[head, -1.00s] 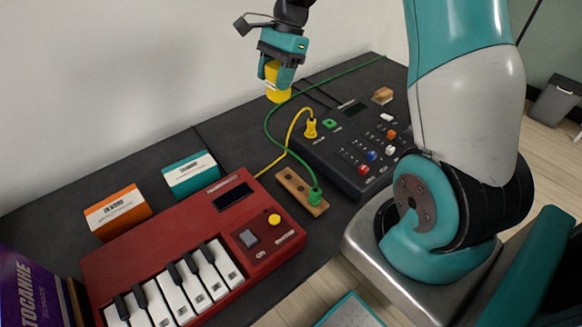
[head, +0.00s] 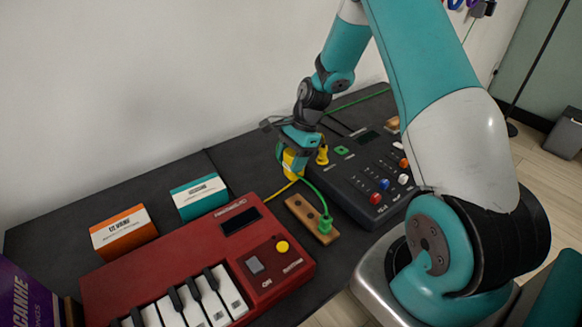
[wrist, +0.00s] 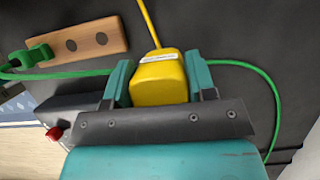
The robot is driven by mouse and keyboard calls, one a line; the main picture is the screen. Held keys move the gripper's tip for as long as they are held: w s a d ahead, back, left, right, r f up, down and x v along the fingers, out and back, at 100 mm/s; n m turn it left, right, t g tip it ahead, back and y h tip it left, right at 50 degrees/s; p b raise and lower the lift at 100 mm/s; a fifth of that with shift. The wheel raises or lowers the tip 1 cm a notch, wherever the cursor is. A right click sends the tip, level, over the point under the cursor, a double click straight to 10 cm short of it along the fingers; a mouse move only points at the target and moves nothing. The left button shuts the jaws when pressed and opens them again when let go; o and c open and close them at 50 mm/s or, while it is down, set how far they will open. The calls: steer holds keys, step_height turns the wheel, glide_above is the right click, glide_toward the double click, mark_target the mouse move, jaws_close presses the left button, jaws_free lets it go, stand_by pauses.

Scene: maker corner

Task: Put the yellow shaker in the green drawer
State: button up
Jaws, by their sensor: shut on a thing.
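The yellow shaker (head: 292,165) is a small yellow block with a pale label. My gripper (head: 291,158) is shut on it, low over the dark table between the red keyboard and the black mixer. In the wrist view the shaker (wrist: 160,82) sits between the two teal fingers of my gripper (wrist: 160,85). Whether its underside touches the table or a cable is hidden. I cannot make out a green drawer in either view.
The red keyboard (head: 190,262) is at the front left. Teal (head: 198,196) and orange (head: 123,232) boxes stand behind it. A black mixer (head: 352,182) and a wooden socket block (head: 311,218) are to the right. Green (head: 312,186) and yellow (wrist: 149,22) cables run near the shaker.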

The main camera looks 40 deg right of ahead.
steer(key=shift+f, duration=1.4)
steer(key=shift+f, duration=0.1)
steer(key=o, duration=1)
